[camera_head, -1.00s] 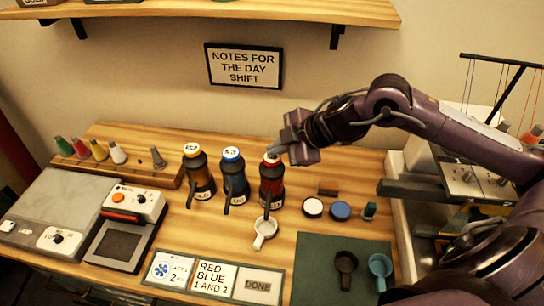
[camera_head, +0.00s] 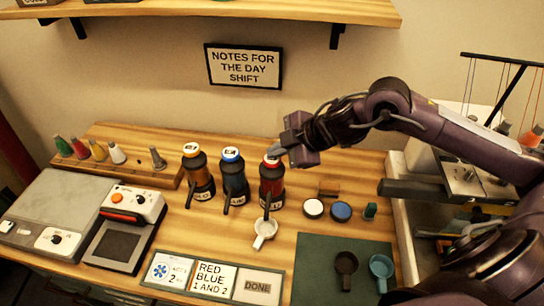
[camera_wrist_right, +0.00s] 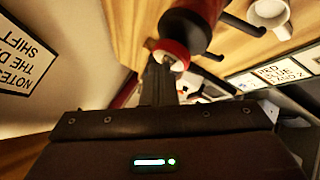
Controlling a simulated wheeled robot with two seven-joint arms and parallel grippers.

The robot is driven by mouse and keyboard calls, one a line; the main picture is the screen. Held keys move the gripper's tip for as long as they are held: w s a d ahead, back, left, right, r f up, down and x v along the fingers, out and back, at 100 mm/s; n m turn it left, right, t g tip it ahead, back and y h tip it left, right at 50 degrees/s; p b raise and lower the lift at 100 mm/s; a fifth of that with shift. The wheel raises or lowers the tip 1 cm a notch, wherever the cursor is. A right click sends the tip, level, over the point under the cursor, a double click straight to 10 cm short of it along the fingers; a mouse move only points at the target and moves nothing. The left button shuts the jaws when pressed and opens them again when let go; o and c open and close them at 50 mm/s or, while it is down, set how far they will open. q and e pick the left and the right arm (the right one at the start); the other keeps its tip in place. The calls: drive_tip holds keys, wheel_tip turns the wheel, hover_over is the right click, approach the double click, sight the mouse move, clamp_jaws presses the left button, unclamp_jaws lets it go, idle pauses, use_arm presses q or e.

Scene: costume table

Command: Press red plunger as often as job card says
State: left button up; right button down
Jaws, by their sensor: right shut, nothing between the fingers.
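The red-topped pump bottle (camera_head: 271,184) stands upright, rightmost of three, its spout toward the front; its red collar (camera_wrist_right: 170,50) shows in the right wrist view. My right gripper (camera_head: 276,150) is shut and empty, its fingertips at the top of the red plunger. In the right wrist view the fingers (camera_wrist_right: 162,80) overlap the pump head, and I cannot tell whether they touch it. The job card (camera_head: 213,278) reads "RED BLUE 1 AND 2". A white cup (camera_head: 264,231) sits in front of the red bottle. My left gripper is not in view.
The blue-topped bottle (camera_head: 233,180) and orange-topped bottle (camera_head: 199,176) stand close on the left. A card with a blue emblem (camera_head: 168,271) and a "DONE" card (camera_head: 257,287) flank the job card. Round pads (camera_head: 340,211) and a dark green mat (camera_head: 318,262) lie right.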

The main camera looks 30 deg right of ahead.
sight(277, 160)
drive_tip(key=shift+f, duration=0.5)
drive_tip(key=shift+r, duration=0.15)
idle(0.3)
drive_tip(key=shift+r+p, duration=0.95)
drive_tip(key=shift+r, duration=0.2)
wheel_tip(277, 160, up, 5)
drive_tip(key=p, duration=0.5)
drive_tip(key=shift+r, duration=0.1)
